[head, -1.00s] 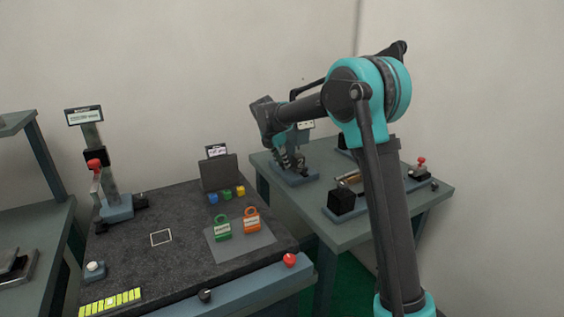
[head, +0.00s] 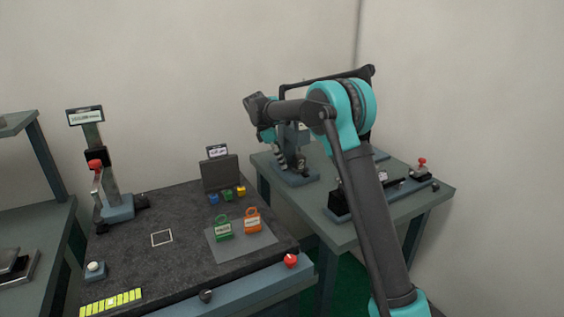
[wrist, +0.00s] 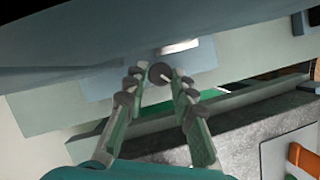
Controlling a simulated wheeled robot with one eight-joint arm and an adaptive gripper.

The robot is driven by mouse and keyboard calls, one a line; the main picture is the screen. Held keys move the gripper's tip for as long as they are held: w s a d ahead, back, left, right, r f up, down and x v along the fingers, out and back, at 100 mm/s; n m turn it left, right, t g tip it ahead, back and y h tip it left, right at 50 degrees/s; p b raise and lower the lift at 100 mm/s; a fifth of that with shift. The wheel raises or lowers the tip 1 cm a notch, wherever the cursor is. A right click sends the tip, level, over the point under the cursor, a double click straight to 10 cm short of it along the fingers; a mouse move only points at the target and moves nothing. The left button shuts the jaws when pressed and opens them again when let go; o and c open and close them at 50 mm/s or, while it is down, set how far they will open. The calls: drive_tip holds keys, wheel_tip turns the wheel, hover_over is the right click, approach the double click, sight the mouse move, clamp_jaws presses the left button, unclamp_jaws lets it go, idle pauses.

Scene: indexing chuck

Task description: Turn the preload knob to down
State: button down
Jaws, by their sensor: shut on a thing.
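A dark round knob (wrist: 160,73) with a pale pointer line sits between my fingertips in the wrist view, on a grey-blue face. The pointer slants toward the lower right in that view. My gripper (wrist: 158,80) is shut on this knob, one finger on each side. In the head view my gripper (head: 281,157) is at the upright device (head: 298,176) at the back left of the right-hand table. The knob itself cannot be made out there, and any position labels are not readable.
The right-hand table (head: 330,228) also carries a fixture and a red-topped button (head: 422,164). The dark-topped table (head: 130,250) holds green (head: 223,230) and orange (head: 252,222) tags on a grey mat, and a post stand (head: 116,205).

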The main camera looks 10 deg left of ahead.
drive_tip(key=shift+w+m+g, duration=0.2)
drive_tip(key=shift+m+g, duration=0.6)
drive_tip(key=shift+m, duration=1.3)
drive_tip(key=c, duration=1.3)
unclamp_jaws()
drive_tip(key=shift+o, duration=0.2)
drive_tip(key=v, duration=0.8)
